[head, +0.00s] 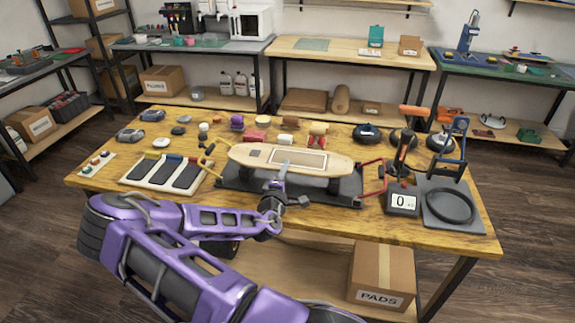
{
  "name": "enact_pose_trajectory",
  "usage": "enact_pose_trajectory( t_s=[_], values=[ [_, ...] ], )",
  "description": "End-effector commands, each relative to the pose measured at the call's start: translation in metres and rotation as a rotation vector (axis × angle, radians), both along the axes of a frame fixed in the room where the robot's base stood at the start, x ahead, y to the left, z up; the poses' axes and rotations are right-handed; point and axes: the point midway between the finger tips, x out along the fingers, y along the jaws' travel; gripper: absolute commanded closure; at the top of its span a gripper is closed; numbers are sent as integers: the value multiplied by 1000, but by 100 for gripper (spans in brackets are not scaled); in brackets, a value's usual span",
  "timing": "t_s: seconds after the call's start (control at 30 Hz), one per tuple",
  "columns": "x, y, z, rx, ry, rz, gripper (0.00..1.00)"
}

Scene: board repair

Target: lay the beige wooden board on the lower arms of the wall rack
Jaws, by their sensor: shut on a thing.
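The beige wooden board (245,158) is at the middle of the wooden worktable, long side left to right, over a dark mat or stand (229,183). It has a pale framed panel and a small dark square on top. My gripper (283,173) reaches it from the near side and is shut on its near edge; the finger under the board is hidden. I cannot tell whether the board touches the stand below it. I cannot make out the wall rack or its lower arms in this view.
A tray with dark strips (160,172) lies left. Several small items line the back. A PADS box (381,277) sits below.

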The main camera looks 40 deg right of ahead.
Motion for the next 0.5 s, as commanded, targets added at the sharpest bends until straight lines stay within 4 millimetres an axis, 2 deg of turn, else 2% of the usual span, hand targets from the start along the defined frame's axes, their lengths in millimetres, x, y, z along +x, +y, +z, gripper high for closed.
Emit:
enact_pose_trajectory(
  t_s=[0.5],
  values=[
    [-37, 44, 27, -1, -2, 1, 100]
  ],
)
